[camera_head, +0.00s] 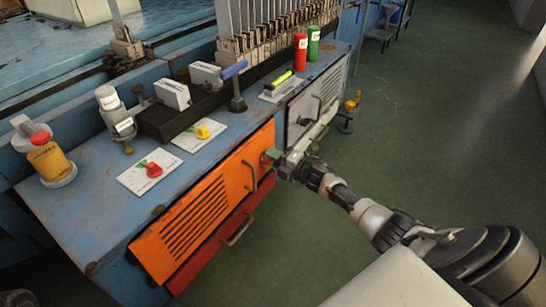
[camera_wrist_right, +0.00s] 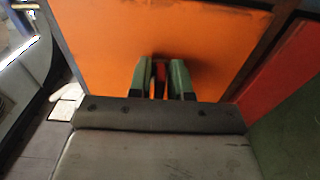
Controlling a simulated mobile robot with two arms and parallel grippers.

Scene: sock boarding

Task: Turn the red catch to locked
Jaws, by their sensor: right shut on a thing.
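The red catch (camera_wrist_right: 160,70) is on the orange door (camera_wrist_right: 130,40), between the green fingers of my right gripper (camera_wrist_right: 160,80) in the right wrist view. My right gripper is shut on it. In the head view the right gripper (camera_head: 272,156) reaches the upper right part of the orange door (camera_head: 200,208), and its fingers largely hide the catch there. I cannot tell the catch's exact angle. My left gripper is not in view.
The blue bench top holds dial cards, one with a red pointer (camera_head: 152,169) and one with a yellow pointer (camera_head: 202,132). A red cylinder (camera_head: 300,53) and a green cylinder (camera_head: 313,43) stand at the back. A grey door (camera_head: 300,112) adjoins the orange one. The green floor is open at right.

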